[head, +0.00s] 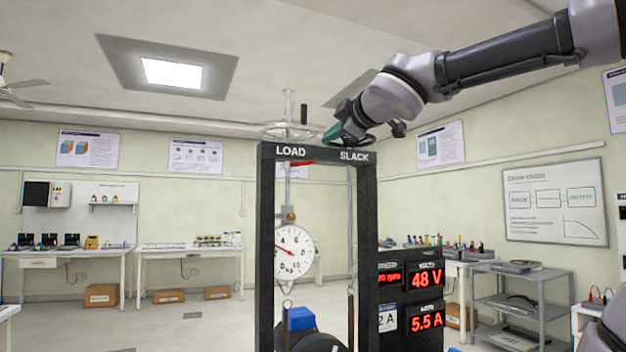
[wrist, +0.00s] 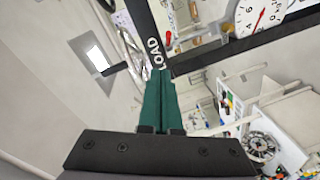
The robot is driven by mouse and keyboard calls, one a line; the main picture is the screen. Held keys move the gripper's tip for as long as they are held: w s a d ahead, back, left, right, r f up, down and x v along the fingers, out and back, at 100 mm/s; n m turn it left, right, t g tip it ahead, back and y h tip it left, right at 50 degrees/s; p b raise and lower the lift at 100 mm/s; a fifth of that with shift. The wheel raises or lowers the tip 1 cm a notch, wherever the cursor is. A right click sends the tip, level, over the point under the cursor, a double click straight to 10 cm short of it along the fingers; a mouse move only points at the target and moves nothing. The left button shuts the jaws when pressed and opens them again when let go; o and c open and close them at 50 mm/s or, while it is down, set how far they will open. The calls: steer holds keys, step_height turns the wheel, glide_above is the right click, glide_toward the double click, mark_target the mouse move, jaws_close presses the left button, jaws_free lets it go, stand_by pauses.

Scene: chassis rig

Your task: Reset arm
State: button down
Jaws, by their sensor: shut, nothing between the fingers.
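My gripper (head: 333,133) is at the top of the black frame (head: 264,230), close to its crossbar marked LOAD and SLACK, at the upper middle of the head view. In the wrist view its green fingers (wrist: 160,100) are together with nothing between them, and their tips show near the word LOAD on the bar. I cannot tell whether the tips touch the bar. My arm reaches in from the upper right of the head view.
A round dial (head: 294,251) hangs inside the frame, above a blue block (head: 300,318). Red displays (head: 426,277) stand to its right. A grey shelf cart (head: 520,300) is further right. Workbenches (head: 65,252) line the left wall. The floor at left is open.

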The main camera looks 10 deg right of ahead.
steer(key=s+d+f+m+g+h, duration=0.3)
steer(key=d+f+m+h, duration=0.2)
steer(key=d+f+m, duration=0.7)
steer(key=s+f+m+g+y, duration=0.1)
steer(key=s+f+m+g, duration=0.4)
steer(key=f, duration=1)
steer(key=s+m, duration=0.3)
steer(key=s, duration=0.2)
steer(key=shift+f+m+g, duration=0.3)
steer(key=shift+m, duration=0.1)
steer(key=shift+s, duration=0.1)
